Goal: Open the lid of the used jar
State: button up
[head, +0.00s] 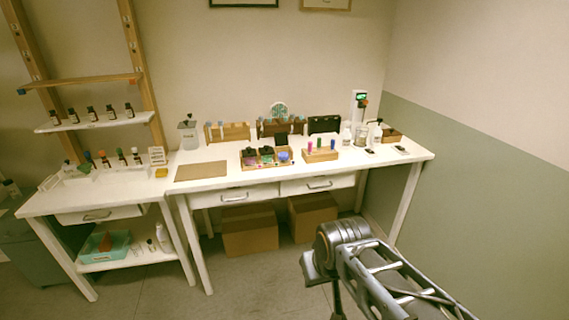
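A clear jar with a grey lid (188,135) stands upright at the back left of the main white table, and its lid looks shut. A smaller glass jar (361,136) stands at the back right of the table. I cannot read a label on either, so I cannot tell which is the used jar. My arm reaches in from the lower right, in front of the table and apart from it. No gripper fingers can be made out.
The white table (408,151) holds a brown mat (201,171), a divided wooden tray (249,167), a wooden block with coloured vials (321,156) and several bottles. A lower side table (120,196) and bottle shelf (92,124) stand left. Cardboard boxes (249,231) sit underneath. Front floor is clear.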

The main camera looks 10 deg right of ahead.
aim_at(186, 123)
jog(key=u, duration=0.05)
jog(key=i, duration=0.4)
jog(key=u, duration=0.7)
jog(key=i, duration=1.9)
jog(key=u, duration=1.1)
jog(key=i, duration=0.2)
jog(key=z, duration=0.15)
